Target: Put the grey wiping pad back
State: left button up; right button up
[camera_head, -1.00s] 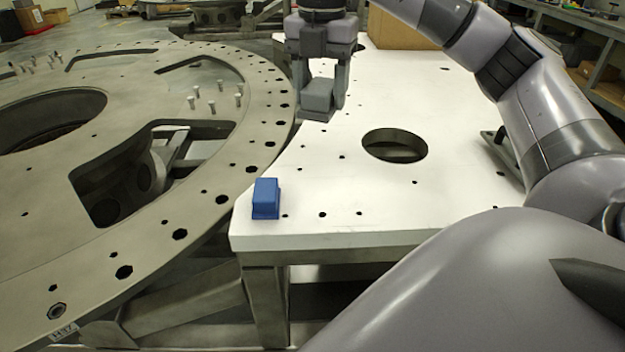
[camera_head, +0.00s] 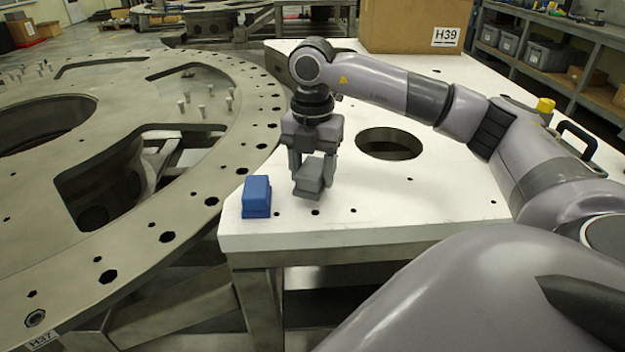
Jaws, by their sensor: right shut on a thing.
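The grey wiping pad (camera_head: 309,176) is a small block with a wider base. It is between the fingers of my right gripper (camera_head: 313,170), which is shut on it and points down over the white table (camera_head: 345,222). The pad is just above or on the table top near its front left corner; I cannot tell if it touches. It is right of a blue block (camera_head: 256,196) of similar shape, with a gap between them. My left gripper does not show.
A large ring-shaped metal plate (camera_head: 180,236) with bolt holes lies left of the table. The table has a round hole (camera_head: 390,143) behind and right of the pad. A cardboard box (camera_head: 410,25) stands at the back. The front middle of the table is clear.

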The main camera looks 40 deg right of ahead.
jog(key=shift+f, duration=1.25)
jog(key=shift+f, duration=0.1)
jog(key=o, duration=1)
